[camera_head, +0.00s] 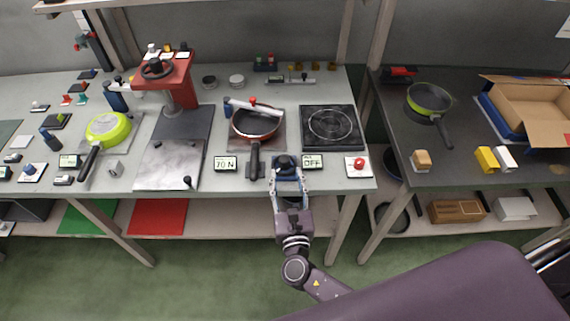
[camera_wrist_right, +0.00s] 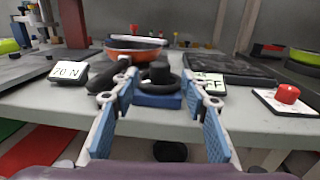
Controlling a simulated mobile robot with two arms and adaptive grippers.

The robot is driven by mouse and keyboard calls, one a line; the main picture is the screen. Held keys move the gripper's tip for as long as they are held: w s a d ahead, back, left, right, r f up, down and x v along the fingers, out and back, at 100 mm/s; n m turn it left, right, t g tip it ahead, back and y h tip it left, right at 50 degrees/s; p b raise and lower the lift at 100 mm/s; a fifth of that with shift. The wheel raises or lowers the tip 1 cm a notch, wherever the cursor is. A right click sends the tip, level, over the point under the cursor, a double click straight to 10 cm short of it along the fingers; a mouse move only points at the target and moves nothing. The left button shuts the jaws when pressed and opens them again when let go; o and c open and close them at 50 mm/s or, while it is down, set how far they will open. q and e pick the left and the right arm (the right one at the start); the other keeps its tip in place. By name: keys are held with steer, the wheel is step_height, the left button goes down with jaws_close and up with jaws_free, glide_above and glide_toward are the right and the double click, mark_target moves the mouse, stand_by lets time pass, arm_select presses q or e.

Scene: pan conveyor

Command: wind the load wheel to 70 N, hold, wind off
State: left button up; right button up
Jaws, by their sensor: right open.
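The load wheel (camera_head: 285,161) is a black ring with a raised hub on a blue block (camera_wrist_right: 168,101) at the table's front edge. It also shows in the wrist view (camera_wrist_right: 160,73). My right gripper (camera_head: 288,178) is open, with its blue-padded fingers (camera_wrist_right: 160,92) reaching from the front toward the wheel, one on each side. I cannot tell whether they touch it. A small display (camera_head: 225,163) left of the wheel reads "70 N". A second display (camera_head: 312,161) to the right reads "OFF". My left gripper is out of view.
A red-rimmed pan (camera_head: 268,134) lies behind the wheel, its black handle (camera_head: 254,162) pointing forward close beside it. A black hotplate (camera_head: 331,127) and a red button (camera_head: 358,164) are to the right. A red press (camera_head: 176,75) stands at the back left.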

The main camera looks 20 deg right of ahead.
steer(key=s, duration=0.2)
steer(key=s+a, duration=0.1)
steer(key=s, duration=0.2)
steer(key=shift+s, duration=0.25)
steer(key=s+d+f+m+g, duration=0.3)
steer(key=s+f, duration=0.1)
steer(key=f, duration=0.5)
steer(key=s+d+f+m+g, duration=0.2)
steer(key=s+f+m+g, duration=0.15)
steer(key=f, duration=0.55)
steer(key=s+d+f+m+g, duration=0.3)
steer(key=f, duration=0.7)
steer(key=s+f+m+g+y, duration=0.1)
steer(key=s+f+m+g, duration=0.1)
steer(key=s+f+m, duration=0.3)
steer(key=s+f+m+g+y, duration=0.1)
steer(key=s+f+m, duration=0.5)
steer(key=s, duration=0.8)
steer(key=s+f+m+g+y, duration=0.1)
steer(key=s+f+m+g, duration=0.3)
steer(key=s+m, duration=0.5)
steer(key=shift+s+d+f+m, duration=0.35)
steer(key=shift+f+m, duration=0.45)
steer(key=shift+m, duration=0.15)
